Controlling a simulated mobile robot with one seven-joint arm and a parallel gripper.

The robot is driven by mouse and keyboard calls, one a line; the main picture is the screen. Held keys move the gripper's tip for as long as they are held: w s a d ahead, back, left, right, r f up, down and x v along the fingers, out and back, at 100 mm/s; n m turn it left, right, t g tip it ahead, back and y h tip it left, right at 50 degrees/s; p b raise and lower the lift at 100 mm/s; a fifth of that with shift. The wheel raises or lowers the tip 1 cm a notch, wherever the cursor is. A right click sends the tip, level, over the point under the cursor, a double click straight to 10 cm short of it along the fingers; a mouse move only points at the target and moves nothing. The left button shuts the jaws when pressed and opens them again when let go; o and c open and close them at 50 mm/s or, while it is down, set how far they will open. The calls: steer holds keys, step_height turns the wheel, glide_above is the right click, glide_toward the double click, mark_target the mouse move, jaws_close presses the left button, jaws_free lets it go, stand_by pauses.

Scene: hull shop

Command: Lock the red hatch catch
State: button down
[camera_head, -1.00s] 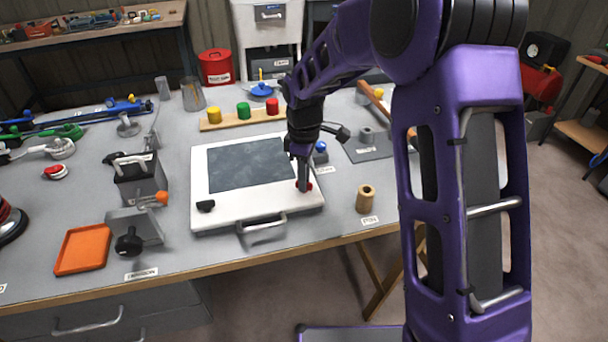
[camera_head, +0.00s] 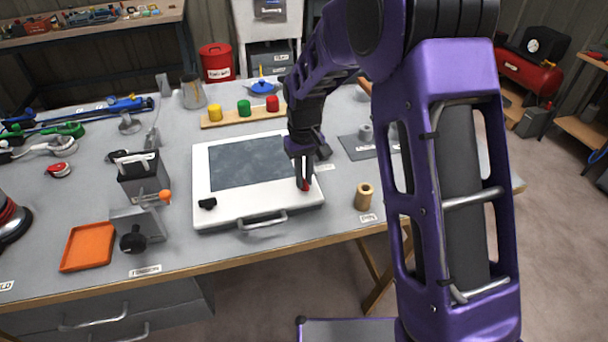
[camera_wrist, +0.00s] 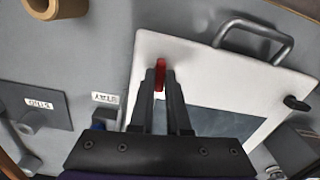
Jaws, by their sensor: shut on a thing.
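The white hatch (camera_head: 228,212) lies on the grey bench with a dark window panel (camera_head: 252,163) in it and a grey handle (camera_head: 262,222) on its front edge. The red catch (camera_head: 306,185) sits at the hatch's front right corner; it also shows in the wrist view (camera_wrist: 160,75). A black catch (camera_head: 207,203) is at the front left corner. My gripper (camera_head: 303,184) points down over the front right corner. In the wrist view its two dark fingers (camera_wrist: 160,84) are shut on the red catch, one on each side. The catch's lower part is hidden by the fingers.
A wooden peg (camera_head: 363,196) stands to the right of the hatch. A board with yellow, green and red knobs (camera_head: 243,117) lies behind it.

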steer(key=shift+m, duration=0.7)
steer(key=c, duration=0.9)
jaws_free()
steer(key=shift+r, duration=0.1)
step_height(320, 180, up, 17)
steer(key=shift+r+p, duration=0.15)
steer(key=shift+p, duration=1.1)
